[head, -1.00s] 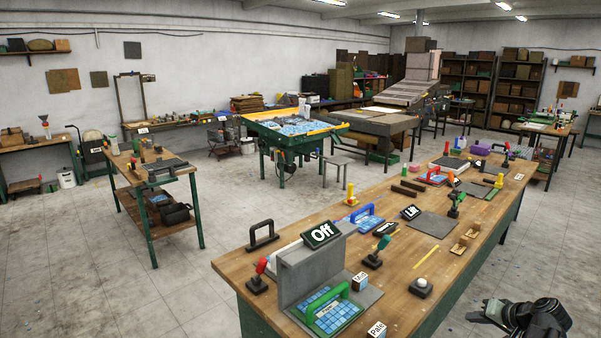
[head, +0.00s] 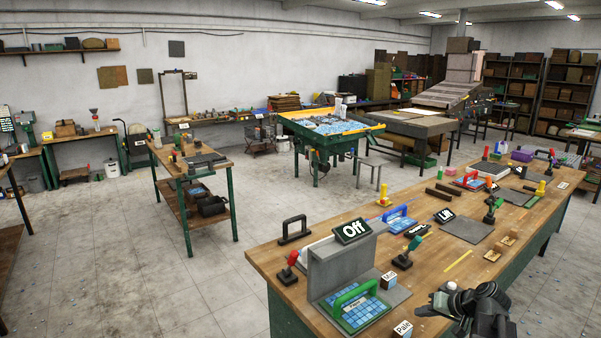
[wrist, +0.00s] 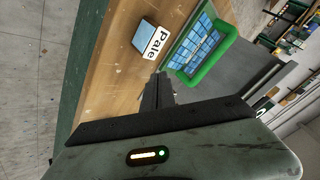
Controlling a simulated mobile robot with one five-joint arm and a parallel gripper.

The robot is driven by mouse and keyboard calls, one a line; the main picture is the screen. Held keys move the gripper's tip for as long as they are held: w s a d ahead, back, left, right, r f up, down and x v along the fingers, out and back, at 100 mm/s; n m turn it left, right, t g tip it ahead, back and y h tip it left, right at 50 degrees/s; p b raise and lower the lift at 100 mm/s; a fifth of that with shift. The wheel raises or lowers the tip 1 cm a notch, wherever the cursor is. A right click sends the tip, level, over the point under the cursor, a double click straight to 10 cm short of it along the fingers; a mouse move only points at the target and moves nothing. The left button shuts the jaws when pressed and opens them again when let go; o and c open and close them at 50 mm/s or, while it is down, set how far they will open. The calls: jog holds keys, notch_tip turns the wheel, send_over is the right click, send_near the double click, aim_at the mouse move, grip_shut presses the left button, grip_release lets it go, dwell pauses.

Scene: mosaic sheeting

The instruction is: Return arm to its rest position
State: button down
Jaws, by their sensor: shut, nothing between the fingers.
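My gripper (head: 428,311) is at the lower right of the head view, in front of the long wooden workbench (head: 268,262) and overlapping its near part in the picture. In the wrist view its dark fingers (wrist: 158,92) are together with nothing between them. They point toward the bench top, where the "Pale" block (wrist: 151,39) and a green-handled frame with blue tiles (wrist: 198,48) show. My arm is partly cut off by the bottom edge of the head view.
The bench holds an "Off" sign (head: 352,230) on a grey stand, the green-handled tile frame (head: 355,306), a "Pale" block (head: 402,329) and a "Lilt" sign (head: 445,216). A smaller bench (head: 222,166) stands at left. Open floor (head: 110,240) lies between.

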jog(key=w+a+f+n+g, duration=0.1)
jog(key=a+f+n+g, duration=0.15)
jog(key=a, duration=1.25)
jog(key=s+a+f+n+g+h, duration=0.1)
jog(key=s+a+g, duration=0.1)
jog(key=a, duration=0.5)
jog(key=s+a+f+n+g, duration=0.1)
jog(key=s+a+f+n, duration=0.15)
jog(key=a, duration=0.45)
jog(key=s+d+m+g+h, duration=0.2)
jog(key=s+d+m+h, duration=0.1)
jog(key=s, duration=0.3)
jog(key=shift+d+f, duration=0.2)
jog(key=shift+d, duration=0.25)
